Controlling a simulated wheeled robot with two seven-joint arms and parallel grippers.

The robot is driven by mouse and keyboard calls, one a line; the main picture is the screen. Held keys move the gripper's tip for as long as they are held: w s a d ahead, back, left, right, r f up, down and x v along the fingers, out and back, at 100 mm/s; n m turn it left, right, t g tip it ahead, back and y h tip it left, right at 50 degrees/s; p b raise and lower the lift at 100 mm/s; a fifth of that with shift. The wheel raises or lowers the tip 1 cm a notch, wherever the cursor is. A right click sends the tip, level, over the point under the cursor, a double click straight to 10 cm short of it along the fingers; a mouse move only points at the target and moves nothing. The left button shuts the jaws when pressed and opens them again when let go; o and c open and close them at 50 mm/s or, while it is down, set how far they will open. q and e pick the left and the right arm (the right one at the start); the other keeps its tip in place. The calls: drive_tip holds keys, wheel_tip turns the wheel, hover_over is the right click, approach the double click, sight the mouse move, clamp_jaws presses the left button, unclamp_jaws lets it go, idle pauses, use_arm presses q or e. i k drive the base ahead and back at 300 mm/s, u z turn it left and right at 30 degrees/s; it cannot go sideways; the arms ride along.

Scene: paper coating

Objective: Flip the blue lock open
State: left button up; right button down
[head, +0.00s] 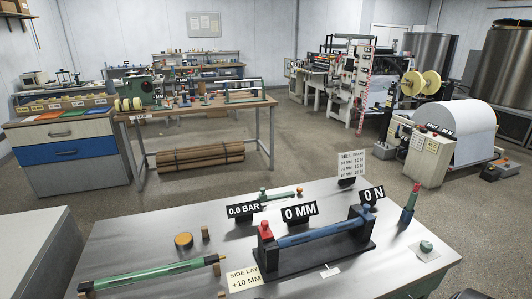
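A black stand (312,261) on the near metal bench holds a blue roller (318,234) lying across it. A red piece (265,228) sits on the left end post. Neither of my grippers can be made out in the head view.
A green roller (150,274) lies at the bench's front left, beside a "SIDE LAY +10 MM" card (245,277). Signs reading "0 MM" (299,212) and "0 N" (372,194) stand near the stand.

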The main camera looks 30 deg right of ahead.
sight(368, 212)
drive_tip(key=z, duration=3.45)
drive_tip(key=i, duration=3.6)
drive_tip(key=u, duration=2.7)
